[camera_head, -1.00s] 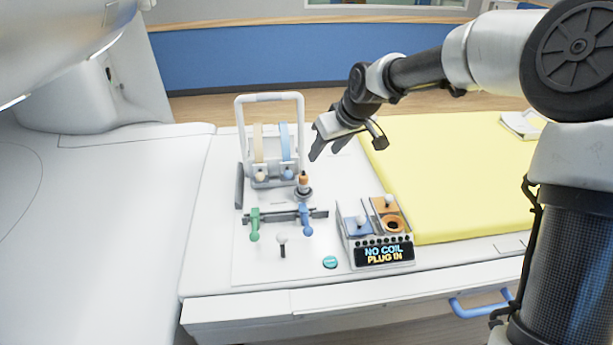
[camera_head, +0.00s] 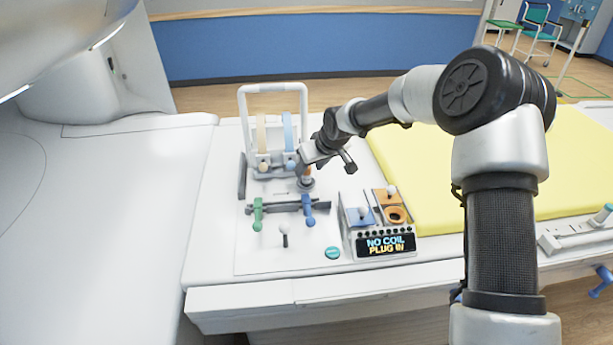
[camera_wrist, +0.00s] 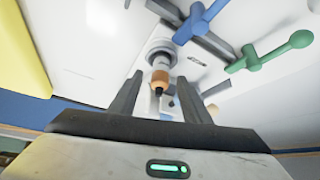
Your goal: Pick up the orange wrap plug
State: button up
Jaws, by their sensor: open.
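The orange wrap plug (camera_wrist: 160,78) stands on a round grey-white base in the wrist view, in front of my gripper (camera_wrist: 158,92) and between the lines of its two fingers. The fingers are apart and nothing is held. In the head view my gripper (camera_head: 304,168) is at the plug (camera_head: 307,175), and its fingers and hand partly cover it. The plug looks upright on its base on the white board. Whether the fingers touch it cannot be told.
A white frame with cream and blue loops (camera_head: 288,130) stands just behind. Green (camera_head: 257,213) and blue (camera_head: 308,208) levers stand in front. A coil box (camera_head: 361,232) reading "NO COIL PLUG IN" is front right. A yellow mat (camera_head: 440,200) lies at right.

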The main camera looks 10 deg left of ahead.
jog(key=shift+x, duration=1.2)
grip_shut()
notch_tip(320, 180, up, 10)
jog(key=shift+r, duration=0.1)
